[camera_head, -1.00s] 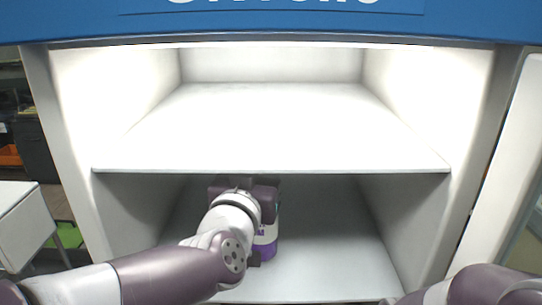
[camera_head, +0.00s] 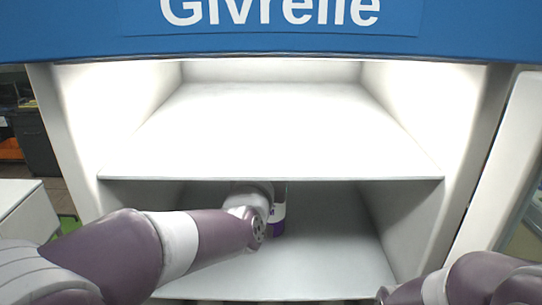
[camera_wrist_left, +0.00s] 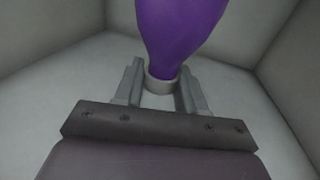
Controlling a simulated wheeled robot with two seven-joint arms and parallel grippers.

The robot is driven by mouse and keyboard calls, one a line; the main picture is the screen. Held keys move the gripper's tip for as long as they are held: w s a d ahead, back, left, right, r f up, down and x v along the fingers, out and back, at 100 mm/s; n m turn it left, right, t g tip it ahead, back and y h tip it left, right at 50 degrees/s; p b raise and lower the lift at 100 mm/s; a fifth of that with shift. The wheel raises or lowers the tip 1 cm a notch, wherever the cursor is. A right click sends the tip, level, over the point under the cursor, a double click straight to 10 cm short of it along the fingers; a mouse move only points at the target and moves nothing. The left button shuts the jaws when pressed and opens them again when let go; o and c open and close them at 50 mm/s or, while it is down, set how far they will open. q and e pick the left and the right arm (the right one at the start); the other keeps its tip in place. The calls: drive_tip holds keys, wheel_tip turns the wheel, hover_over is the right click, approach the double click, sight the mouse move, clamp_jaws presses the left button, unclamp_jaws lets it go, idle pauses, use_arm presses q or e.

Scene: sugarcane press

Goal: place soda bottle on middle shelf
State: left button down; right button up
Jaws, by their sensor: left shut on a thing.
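The soda bottle (camera_head: 279,214), purple with a pale label, is inside the lower compartment of the white cabinet, partly hidden by my left arm. In the left wrist view the purple bottle (camera_wrist_left: 178,32) narrows to a pale ring between the fingers. My left gripper (camera_wrist_left: 161,88) is shut on the bottle at this narrow end. In the head view this gripper is hidden behind my wrist and under the upper shelf (camera_head: 270,135). The lower shelf (camera_head: 325,265) is below the bottle; I cannot tell if they touch.
The upper shelf's front edge runs close above my left wrist. The cabinet's side walls stand left (camera_head: 135,215) and right (camera_head: 405,215). The upper shelf is empty, and the lower shelf is clear to the right of the bottle. An open door (camera_head: 500,165) stands at the right.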

use_arm(q)
drive_tip(key=shift+s, duration=0.1)
drive_tip(key=shift+f, duration=0.2)
drive_tip(key=c, duration=0.7)
unclamp_jaws()
drive_tip(key=shift+o, duration=0.2)
drive_tip(key=shift+r, duration=0.1)
